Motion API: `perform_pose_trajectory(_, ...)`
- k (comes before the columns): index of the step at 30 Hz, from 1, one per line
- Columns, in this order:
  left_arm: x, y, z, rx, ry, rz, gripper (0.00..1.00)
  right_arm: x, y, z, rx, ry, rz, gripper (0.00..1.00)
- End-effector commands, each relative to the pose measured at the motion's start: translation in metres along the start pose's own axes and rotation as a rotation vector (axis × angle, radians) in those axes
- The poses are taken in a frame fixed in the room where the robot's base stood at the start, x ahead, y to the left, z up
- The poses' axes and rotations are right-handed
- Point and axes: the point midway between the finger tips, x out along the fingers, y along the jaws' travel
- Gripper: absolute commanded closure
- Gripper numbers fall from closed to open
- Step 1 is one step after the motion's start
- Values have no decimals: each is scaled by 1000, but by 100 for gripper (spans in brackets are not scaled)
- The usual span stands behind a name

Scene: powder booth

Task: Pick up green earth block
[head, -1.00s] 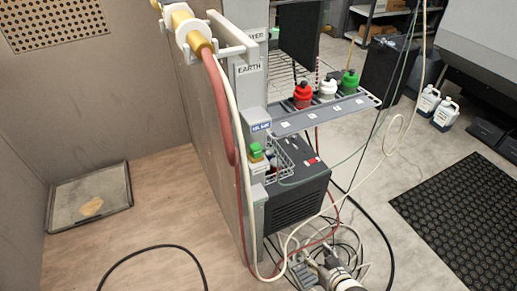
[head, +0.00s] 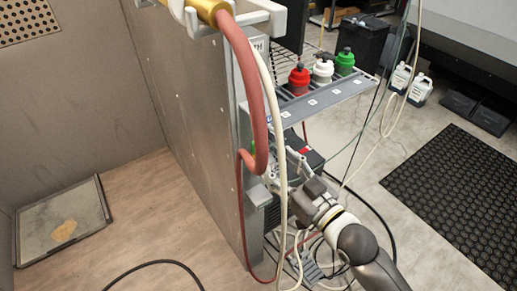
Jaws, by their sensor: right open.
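The green earth block is almost wholly hidden behind the red hose (head: 254,100). Only a sliver of green (head: 253,147) shows beside the hose, at the grey post of the booth wall. My right gripper (head: 276,176) is open and reaches in from the lower right, with its fingers close to the post just below and right of that green sliver. The hose and a pale cable partly cover the fingertips, so I cannot tell whether they touch the block. My left gripper is not in view.
Red (head: 299,79), white (head: 323,68) and green (head: 345,62) bottles stand on a grey shelf (head: 318,103) above my right gripper. The red hose and a pale cable (head: 281,130) hang in front of the post. Cables lie tangled on the floor below.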

Motion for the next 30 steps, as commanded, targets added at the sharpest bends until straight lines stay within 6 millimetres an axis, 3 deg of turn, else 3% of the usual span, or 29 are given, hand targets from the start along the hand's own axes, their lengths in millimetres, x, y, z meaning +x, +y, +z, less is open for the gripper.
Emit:
perform_pose_trajectory(3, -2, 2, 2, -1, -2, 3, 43, 16, 0, -1, 0, 1, 0, 50)
perform_pose_trajectory(10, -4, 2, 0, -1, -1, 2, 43, 32, -1, -2, 1, -1, 1, 50)
perform_pose_trajectory(18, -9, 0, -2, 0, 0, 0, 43, 68, -4, -6, 0, -1, 1, 50)
perform_pose_trajectory(28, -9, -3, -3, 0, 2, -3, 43, 75, -4, -5, 0, -2, 0, 50)
perform_pose_trajectory(30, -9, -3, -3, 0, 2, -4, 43, 75, -4, -5, 0, -2, 0, 58)
